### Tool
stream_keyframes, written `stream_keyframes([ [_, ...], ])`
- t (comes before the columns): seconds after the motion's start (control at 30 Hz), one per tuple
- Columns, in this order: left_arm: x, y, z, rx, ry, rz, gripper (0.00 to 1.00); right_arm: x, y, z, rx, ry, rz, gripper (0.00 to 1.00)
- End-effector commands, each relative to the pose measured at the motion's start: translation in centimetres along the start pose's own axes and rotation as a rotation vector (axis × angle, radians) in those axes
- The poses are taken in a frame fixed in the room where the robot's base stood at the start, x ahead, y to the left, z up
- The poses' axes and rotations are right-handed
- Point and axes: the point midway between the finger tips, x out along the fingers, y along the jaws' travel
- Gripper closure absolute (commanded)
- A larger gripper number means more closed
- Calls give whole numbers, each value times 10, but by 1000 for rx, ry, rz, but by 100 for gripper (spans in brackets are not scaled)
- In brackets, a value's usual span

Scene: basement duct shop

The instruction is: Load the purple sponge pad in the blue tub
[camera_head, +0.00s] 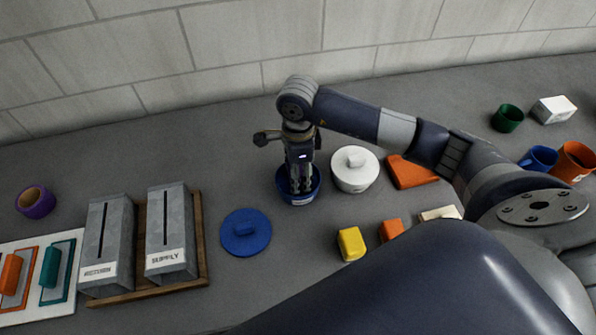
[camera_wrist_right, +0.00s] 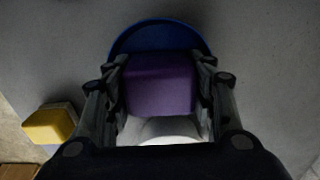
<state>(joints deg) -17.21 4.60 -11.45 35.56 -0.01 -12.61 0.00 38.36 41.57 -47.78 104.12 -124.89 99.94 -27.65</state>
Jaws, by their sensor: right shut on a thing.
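The blue tub (camera_head: 302,200) stands on the grey bench, left of a lidded white pot. My right gripper (camera_head: 302,188) points down into its mouth, with the fingertips hidden in the tub in the head view. In the right wrist view, my right gripper (camera_wrist_right: 160,85) is shut on the purple sponge pad (camera_wrist_right: 160,84), gripped on two sides. A blue curved edge of the tub (camera_wrist_right: 160,27) shows beyond the pad. The head view hides the pad, and I cannot tell if it touches the tub floor. My left gripper is out of view.
The white pot (camera_head: 355,169) is close on the tub's right, and a blue lid (camera_head: 246,232) lies at its lower left. A yellow block (camera_head: 351,244) and orange blocks (camera_head: 391,230) lie nearer.

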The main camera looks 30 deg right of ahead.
Motion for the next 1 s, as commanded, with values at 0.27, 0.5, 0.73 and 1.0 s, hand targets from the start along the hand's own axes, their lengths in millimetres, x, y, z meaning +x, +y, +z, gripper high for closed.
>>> stream_keyframes([
  [0.27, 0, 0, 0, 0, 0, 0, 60, 2, 2, 0, -1, 2, 6, 68],
  [0.5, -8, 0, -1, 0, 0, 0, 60, -11, 1, 0, -1, 2, 3, 68],
  [0.73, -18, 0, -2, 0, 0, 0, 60, -31, 0, 0, 0, 1, 2, 68],
  [1.0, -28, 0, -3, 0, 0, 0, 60, -53, 0, 0, -1, 1, 1, 68],
])
